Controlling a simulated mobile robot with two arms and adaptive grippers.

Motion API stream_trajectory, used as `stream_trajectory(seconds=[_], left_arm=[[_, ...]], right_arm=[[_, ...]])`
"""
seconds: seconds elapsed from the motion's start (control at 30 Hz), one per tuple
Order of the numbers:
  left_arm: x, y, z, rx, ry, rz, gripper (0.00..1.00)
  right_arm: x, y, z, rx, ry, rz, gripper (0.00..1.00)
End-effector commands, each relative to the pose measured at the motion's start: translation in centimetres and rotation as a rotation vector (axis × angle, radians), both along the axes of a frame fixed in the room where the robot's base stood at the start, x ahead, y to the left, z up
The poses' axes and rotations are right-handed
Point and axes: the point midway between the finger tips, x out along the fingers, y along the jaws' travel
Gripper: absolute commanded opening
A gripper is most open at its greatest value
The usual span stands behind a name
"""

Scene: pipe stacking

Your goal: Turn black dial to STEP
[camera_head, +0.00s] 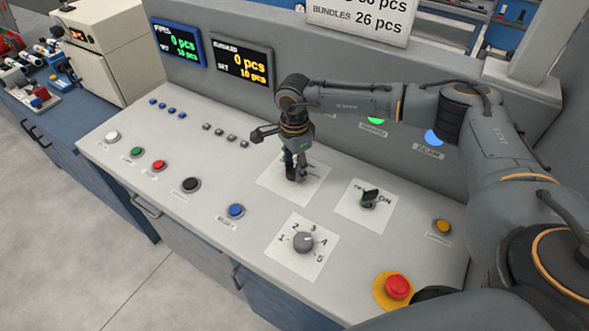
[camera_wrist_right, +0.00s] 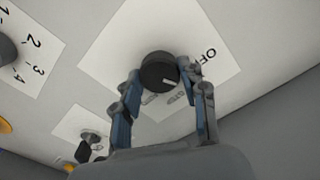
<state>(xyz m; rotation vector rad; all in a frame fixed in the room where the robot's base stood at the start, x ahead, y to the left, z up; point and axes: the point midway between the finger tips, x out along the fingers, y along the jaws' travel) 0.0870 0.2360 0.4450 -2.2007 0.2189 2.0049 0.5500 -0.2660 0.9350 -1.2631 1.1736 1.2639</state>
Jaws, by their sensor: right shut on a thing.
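The black dial (camera_wrist_right: 157,71) sits on a white square plate (camera_wrist_right: 112,60). It has a short white pointer mark near its edge, on the side toward my wrist. The word OFF shows beside it, and other lettering is partly hidden by my fingers. My right gripper (camera_wrist_right: 162,88) is shut on the dial, with one finger on each side. In the head view my right gripper (camera_head: 293,178) points down over the plate (camera_head: 276,187) and hides the dial. My left gripper is not in view.
A numbered grey knob (camera_head: 303,242) and a black ON switch (camera_head: 369,198) stand close by. A blue button (camera_head: 236,210), yellow button (camera_head: 442,226) and red emergency button (camera_head: 398,287) are on the same console. Two displays (camera_head: 176,43) (camera_head: 243,63) stand behind.

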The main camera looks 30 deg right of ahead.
Motion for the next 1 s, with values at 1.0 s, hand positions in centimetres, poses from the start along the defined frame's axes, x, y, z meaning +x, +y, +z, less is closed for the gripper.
stream_trajectory(seconds=[1.0], left_arm=[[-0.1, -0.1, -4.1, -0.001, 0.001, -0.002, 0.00]], right_arm=[[0.0, 0.0, 0.0, 0.001, -0.002, -0.748, 0.11]])
